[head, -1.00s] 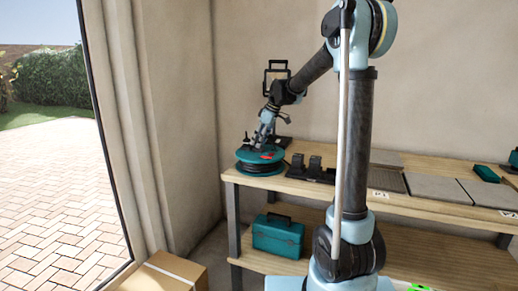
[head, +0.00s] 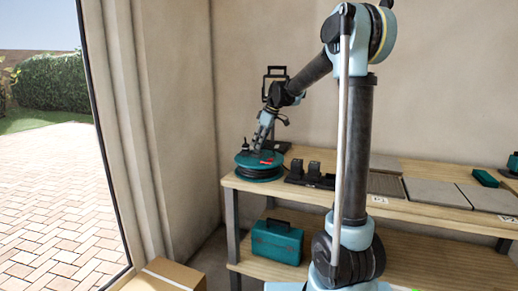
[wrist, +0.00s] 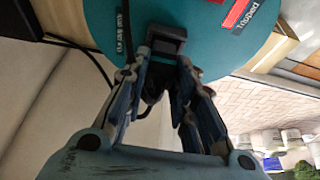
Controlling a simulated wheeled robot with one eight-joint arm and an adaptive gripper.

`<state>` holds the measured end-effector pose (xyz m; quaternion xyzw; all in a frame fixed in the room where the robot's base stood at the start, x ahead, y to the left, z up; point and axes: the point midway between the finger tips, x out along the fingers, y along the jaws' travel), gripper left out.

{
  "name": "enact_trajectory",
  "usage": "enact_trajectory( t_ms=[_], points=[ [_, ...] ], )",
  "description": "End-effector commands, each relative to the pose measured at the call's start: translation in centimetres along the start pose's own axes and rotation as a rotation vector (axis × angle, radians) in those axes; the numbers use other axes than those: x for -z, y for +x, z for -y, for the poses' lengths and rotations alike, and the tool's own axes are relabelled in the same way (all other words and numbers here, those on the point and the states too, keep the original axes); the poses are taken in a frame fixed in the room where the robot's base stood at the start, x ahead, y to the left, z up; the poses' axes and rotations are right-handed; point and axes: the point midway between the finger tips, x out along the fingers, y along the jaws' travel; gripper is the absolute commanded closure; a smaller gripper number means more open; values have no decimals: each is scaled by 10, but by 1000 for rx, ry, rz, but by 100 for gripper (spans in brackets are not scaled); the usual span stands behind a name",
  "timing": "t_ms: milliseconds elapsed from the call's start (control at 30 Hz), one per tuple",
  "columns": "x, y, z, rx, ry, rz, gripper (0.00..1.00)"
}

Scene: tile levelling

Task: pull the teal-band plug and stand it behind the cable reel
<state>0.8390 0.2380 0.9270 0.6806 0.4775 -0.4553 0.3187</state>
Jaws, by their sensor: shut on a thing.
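The cable reel (head: 258,175), with a teal drum face and black cable, sits at the left end of the upper shelf. My gripper (head: 256,150) is over its top face. In the wrist view, my gripper (wrist: 163,65) is shut on a black plug (wrist: 166,38), whose blocky end shows against the teal face of the reel (wrist: 205,55). No teal band shows on the plug, and I cannot tell whether it is still seated. A black cable runs beside the fingers. A red label reading "Tripped" (wrist: 237,14) is on the reel face.
A black work light (head: 275,84) on a stand rises behind the reel. Black holders (head: 306,172) stand right of the reel, then grey tiles (head: 436,192). A teal toolbox (head: 277,242) is on the lower shelf. A cardboard box (head: 172,275) is on the floor.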

Motion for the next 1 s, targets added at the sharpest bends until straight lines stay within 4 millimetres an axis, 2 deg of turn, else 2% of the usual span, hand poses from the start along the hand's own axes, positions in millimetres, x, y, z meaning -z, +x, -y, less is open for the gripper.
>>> enact_trajectory(
  t_ms=[200,400,600,1000],
  points=[
    [15,-37,0,0,0,0,100],
    [26,-64,0,0,0,0,100],
    [33,-80,0,0,0,0,100],
    [41,-98,0,0,0,0,100]
  ],
)
